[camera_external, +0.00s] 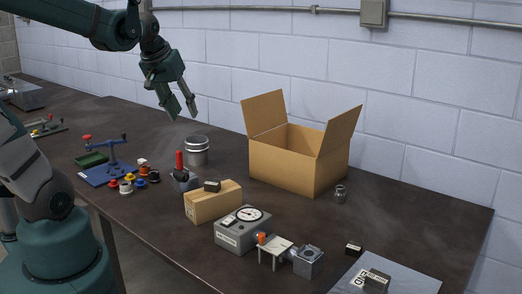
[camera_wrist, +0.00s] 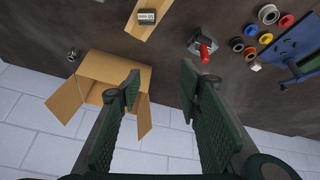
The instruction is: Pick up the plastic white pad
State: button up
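A small white flat piece (camera_external: 275,247) stands on thin legs near the front of the table in the external view, between a grey dial box and a grey metal block. It is the nearest match to a white plastic pad, but I cannot be sure it is the pad. I cannot make it out in the wrist view. My gripper (camera_external: 181,107) is raised above the far left part of the table, well left of and above the white piece. Its fingers are apart with nothing between them, as the wrist view also shows (camera_wrist: 160,85).
An open cardboard box (camera_external: 284,164) stands toward the back. A metal can (camera_external: 196,155), a red-handled device (camera_external: 180,172), a small carton (camera_external: 205,207), the dial box (camera_external: 232,239) and the metal block (camera_external: 307,263) crowd the middle and front. A grey plate (camera_external: 405,283) lies front right.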

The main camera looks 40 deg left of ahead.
jog(key=w+a+f+n+g, duration=0.2)
jog(key=w+a+f+n, duration=0.15)
jog(key=w+a, duration=0.7)
jog(key=n+g+h+b, duration=0.15)
jog(key=n+g, duration=0.25)
jog(key=n, duration=0.6)
send_near(142, 160)
jog(key=shift+d+f+y, duration=0.1)
jog(key=shift+d+y, duration=0.1)
jog(key=shift+y, duration=0.05)
jog(key=shift+s+a+f+n, duration=0.15)
jog(key=shift+a+f+n, duration=0.1)
jog(key=shift+f, duration=1.3)
jog(key=shift+d+f, duration=0.1)
jog(key=shift+f, duration=2.5)
